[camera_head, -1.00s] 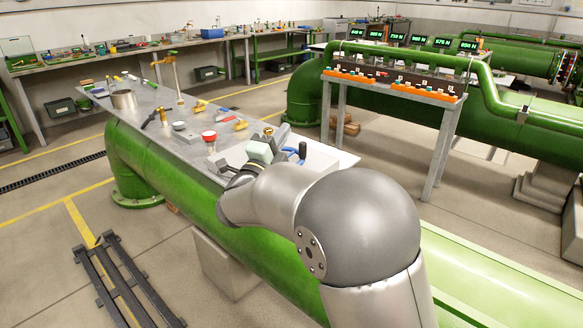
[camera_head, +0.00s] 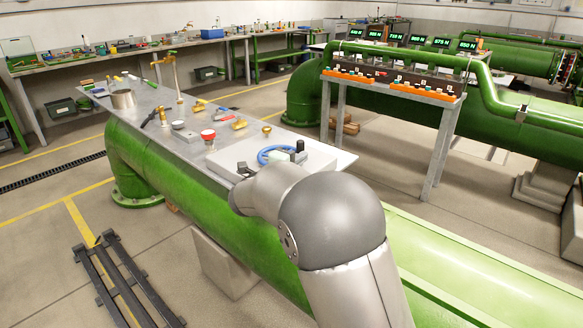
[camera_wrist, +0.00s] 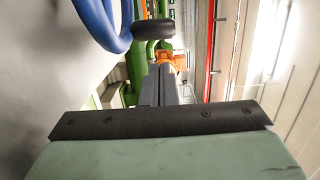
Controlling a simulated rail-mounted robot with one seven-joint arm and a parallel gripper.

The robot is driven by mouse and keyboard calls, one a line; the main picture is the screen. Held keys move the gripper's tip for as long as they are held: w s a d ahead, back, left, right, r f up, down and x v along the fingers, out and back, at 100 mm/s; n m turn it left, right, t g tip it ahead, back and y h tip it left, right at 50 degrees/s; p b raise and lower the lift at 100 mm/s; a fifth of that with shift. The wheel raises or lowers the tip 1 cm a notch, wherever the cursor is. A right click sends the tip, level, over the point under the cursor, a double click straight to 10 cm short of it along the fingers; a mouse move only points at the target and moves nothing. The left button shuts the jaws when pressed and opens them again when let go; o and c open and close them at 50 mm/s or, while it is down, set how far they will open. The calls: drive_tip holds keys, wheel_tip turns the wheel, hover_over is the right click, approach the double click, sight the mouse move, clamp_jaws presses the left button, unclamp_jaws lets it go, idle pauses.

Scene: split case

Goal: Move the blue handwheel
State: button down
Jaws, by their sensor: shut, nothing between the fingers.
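The blue handwheel (camera_head: 263,154) lies over a pale grey panel at the near end of the grey bench top. A black knob (camera_head: 300,146) stands beside its right side; I cannot tell if it belongs to the wheel. In the wrist view the wheel's blue rim (camera_wrist: 98,22) is at the upper left, and a black rounded piece (camera_wrist: 153,29) is beyond the fingertips. My gripper (camera_wrist: 163,68) has its dark fingers together and empty, to the right of the rim and apart from it in the picture.
The grey bench top (camera_head: 340,157) sits on a thick green pipe (camera_head: 170,165). A stand with orange button boxes (camera_head: 395,85) is to the right.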

drive_tip(key=shift+w+a, duration=0.25)
drive_tip(key=shift+w, duration=0.4)
drive_tip(key=shift+w+a, duration=0.2)
drive_tip(key=shift+w, duration=0.4)
